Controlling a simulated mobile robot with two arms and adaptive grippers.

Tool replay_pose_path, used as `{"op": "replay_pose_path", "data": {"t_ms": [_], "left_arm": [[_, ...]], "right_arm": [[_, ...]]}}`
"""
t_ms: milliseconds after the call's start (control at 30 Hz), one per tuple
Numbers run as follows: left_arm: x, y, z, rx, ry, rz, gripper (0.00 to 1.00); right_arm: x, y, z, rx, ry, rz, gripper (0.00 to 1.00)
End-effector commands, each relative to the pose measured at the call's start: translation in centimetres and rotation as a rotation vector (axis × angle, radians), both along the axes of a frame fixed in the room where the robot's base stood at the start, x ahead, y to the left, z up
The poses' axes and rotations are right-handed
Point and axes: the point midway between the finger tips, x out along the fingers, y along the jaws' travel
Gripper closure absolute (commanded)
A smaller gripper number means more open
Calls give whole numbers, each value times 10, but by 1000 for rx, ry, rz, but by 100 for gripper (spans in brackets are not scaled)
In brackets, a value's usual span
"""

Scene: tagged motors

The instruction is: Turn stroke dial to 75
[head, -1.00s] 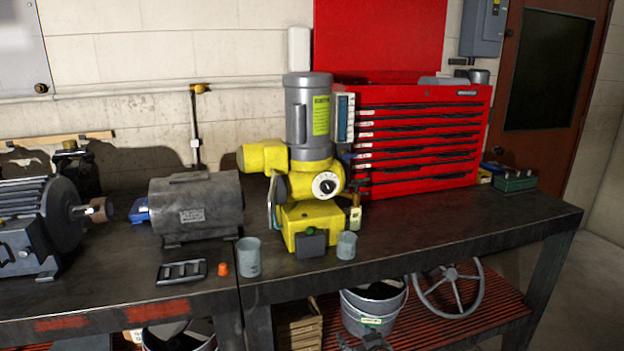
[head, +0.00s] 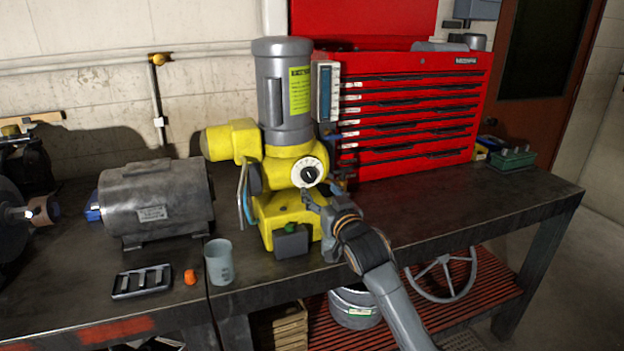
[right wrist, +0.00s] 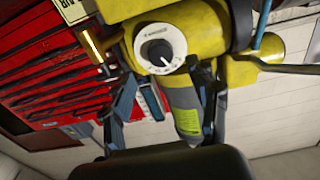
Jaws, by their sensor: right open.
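The stroke dial (head: 308,172) is a round white scale with a black knob on the front of the yellow pump (head: 285,208), under its grey motor (head: 285,90). My right gripper (head: 321,192) is just in front of and slightly below the dial in the head view. In the right wrist view the dial (right wrist: 160,49) shows upside down, just beyond the open fingers (right wrist: 165,83) and roughly between them. The fingers look apart from the knob. The scale numbers are too small to read. My left gripper is not in view.
A grey motor (head: 158,204) stands left of the pump on the dark bench (head: 440,205). A red tool chest (head: 415,120) stands behind right. The bench's right part is mostly clear.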

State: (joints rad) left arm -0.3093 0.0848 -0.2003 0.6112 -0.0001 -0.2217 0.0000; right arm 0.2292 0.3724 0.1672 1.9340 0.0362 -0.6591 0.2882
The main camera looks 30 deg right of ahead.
Motion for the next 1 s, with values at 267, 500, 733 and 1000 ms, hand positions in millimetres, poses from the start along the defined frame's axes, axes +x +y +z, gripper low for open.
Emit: {"op": "replay_pose_path", "data": {"t_ms": [267, 500, 733, 1000], "left_arm": [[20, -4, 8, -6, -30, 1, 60], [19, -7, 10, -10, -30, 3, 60], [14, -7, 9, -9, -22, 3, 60], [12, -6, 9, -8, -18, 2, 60]], "right_arm": [[44, -11, 1, -1, 0, 0, 40], [61, -14, 0, -1, -1, 1, 40], [62, -15, -1, -1, 0, 1, 40], [62, -15, 0, -1, 0, 1, 77]]}}
